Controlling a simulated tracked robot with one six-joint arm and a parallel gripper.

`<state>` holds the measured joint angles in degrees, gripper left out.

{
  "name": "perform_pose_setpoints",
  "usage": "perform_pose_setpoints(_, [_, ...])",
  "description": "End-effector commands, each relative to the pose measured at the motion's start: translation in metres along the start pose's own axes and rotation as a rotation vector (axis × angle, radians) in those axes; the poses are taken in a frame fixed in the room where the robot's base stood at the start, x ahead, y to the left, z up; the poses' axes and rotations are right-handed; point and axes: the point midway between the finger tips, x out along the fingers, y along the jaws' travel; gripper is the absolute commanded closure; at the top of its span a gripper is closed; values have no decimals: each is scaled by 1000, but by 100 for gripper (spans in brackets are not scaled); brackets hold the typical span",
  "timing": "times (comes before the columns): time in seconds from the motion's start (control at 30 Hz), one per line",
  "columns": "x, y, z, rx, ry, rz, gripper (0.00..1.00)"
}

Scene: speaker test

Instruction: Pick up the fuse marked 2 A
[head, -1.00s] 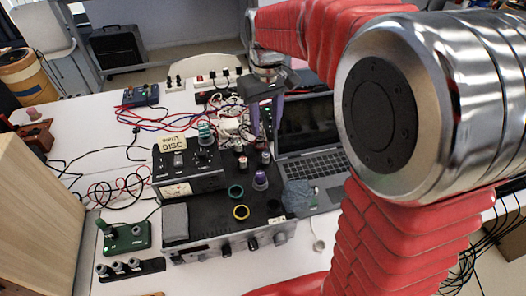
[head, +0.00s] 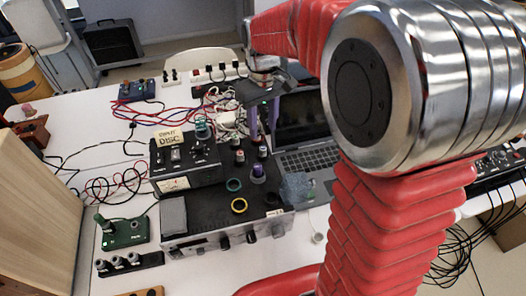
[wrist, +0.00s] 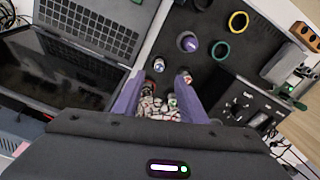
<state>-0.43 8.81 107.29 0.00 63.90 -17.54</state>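Several small dark cylinders with light or reddish ends, which look like the fuses, stand on the black-topped device. One fuse-like cylinder (head: 239,156) and another (head: 262,152) show in the head view, just below my gripper. In the wrist view, one cylinder (wrist: 158,65) lies between the fingers and beyond the tips, and another (wrist: 186,77) is by the right fingertip. I cannot read a 2 A mark on any of them. My gripper (head: 263,131) has two purple fingers, spread apart with nothing held; they also show in the wrist view (wrist: 160,84).
An open laptop (head: 308,160) stands close on the right. Cables lie behind.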

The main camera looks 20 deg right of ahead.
Motion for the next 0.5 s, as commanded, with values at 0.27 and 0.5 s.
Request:
perform_pose_setpoints(0.27, [33, 0, 0, 0, -1, 0, 62])
perform_pose_setpoints(0.5, [35, 0, 0, 0, 0, 0, 62])
